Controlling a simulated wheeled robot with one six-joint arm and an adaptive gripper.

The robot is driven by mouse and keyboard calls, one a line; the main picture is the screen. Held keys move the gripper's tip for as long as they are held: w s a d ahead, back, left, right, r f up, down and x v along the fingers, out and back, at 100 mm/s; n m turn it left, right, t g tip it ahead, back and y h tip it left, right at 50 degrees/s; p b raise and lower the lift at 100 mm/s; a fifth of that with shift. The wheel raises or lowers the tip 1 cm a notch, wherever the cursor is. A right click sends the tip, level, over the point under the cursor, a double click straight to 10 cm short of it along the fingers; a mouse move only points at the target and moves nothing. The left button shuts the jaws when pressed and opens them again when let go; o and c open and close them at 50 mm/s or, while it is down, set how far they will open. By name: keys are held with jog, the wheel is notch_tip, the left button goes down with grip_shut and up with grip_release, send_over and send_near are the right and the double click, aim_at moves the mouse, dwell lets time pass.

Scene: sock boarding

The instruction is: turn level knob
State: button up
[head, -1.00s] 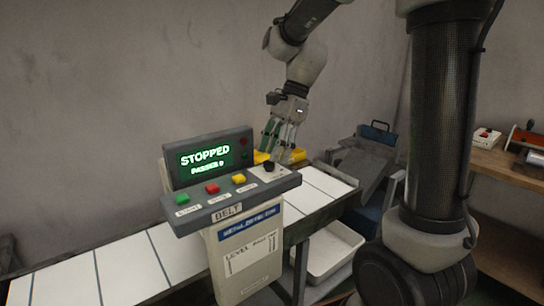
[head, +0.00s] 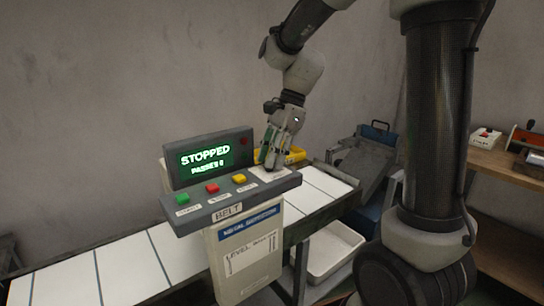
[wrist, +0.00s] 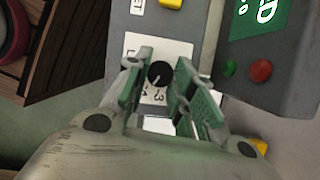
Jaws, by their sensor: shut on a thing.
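The level knob (wrist: 160,74) is a small black dial on a white numbered plate (wrist: 174,50), seen in the wrist view between the green-padded fingers of my gripper (wrist: 160,82). A light pointer mark shows on it, and a few numerals show beside it. My gripper is shut on the knob. In the head view my gripper (head: 268,164) points down at the right end of the control panel (head: 232,200) and hides the knob there.
The panel's screen (head: 205,157) reads STOPPED. Green (head: 182,198), red (head: 212,188) and yellow (head: 239,179) buttons lie left of my gripper. A round red button (wrist: 261,70) is near the screen. A white-slatted belt (head: 125,262) runs behind the panel.

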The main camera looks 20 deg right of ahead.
jog(key=n, duration=0.2)
jog(key=n+g, duration=0.1)
jog(key=n+g+h, duration=0.1)
jog(key=n, duration=0.1)
jog(key=shift+w+a+n, duration=0.1)
jog(key=shift+w+n, duration=0.15)
jog(key=shift+n, duration=0.05)
jog(key=n+h, duration=0.1)
jog(key=n, duration=0.2)
jog(key=n+g+h, duration=0.1)
jog(key=n, duration=0.2)
jog(key=shift+w+a+g, duration=0.1)
jog(key=shift+a+g, duration=0.1)
jog(key=shift+g, duration=0.1)
jog(key=n+h, duration=0.1)
jog(key=n, duration=0.3)
jog(key=n+h, duration=0.1)
jog(key=n, duration=0.1)
jog(key=shift+a+n+h, duration=0.25)
jog(key=shift+n+h, duration=0.05)
jog(key=shift+n, duration=0.1)
jog(key=n+h, duration=0.1)
jog(key=n, duration=0.1)
jog(key=n+h, duration=0.1)
jog(key=n, duration=0.2)
jog(key=shift+a+t, duration=0.15)
jog(key=shift+t, duration=0.25)
jog(key=shift+f+n, duration=0.1)
jog(key=shift+n, duration=0.2)
